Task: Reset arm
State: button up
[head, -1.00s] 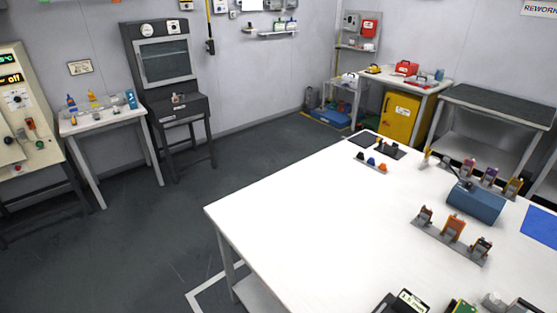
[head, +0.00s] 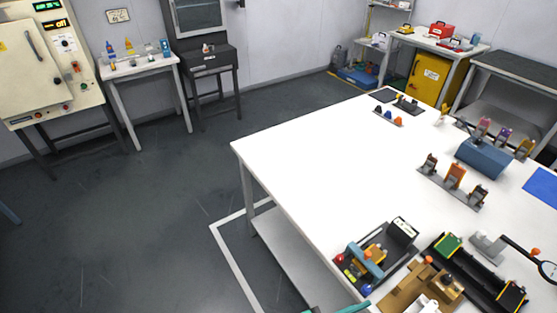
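The task names only my arm, and I cannot make out my gripper in the head view. A teal piece (head: 340,308) is cut off by the bottom edge, and I cannot tell what it belongs to. The white worktable (head: 310,165) fills the right half of the view. Whether anything is held cannot be seen.
On the table stand a fixture with a blue bar (head: 366,262), a brown fixture (head: 415,287), a black rail (head: 480,272), a grey rack (head: 449,190) and a blue cylinder (head: 484,158). A side table (head: 140,68) and cream machine (head: 40,65) stand left. Floor between is clear.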

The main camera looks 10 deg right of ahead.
jog(key=s+a+f+m+t+y, duration=0.2)
jog(key=a+f+m+t+y, duration=0.4)
jog(key=a+f+y, duration=0.65)
jog(key=s+a+r+m+t+y, duration=0.25)
jog(key=s+a+m, duration=0.2)
jog(key=a, duration=0.45)
jog(key=s+a+r+m+t+y, duration=0.1)
jog(key=s+r+m+t+y, duration=0.1)
jog(key=s+r+m, duration=0.2)
notch_tip(320, 180, up, 3)
jog(key=m, duration=0.6)
jog(key=shift+s+a+r, duration=0.2)
jog(key=shift+s+a, duration=0.2)
jog(key=shift+t, duration=0.25)
jog(key=shift+w+m, duration=0.1)
jog(key=shift+m, duration=0.15)
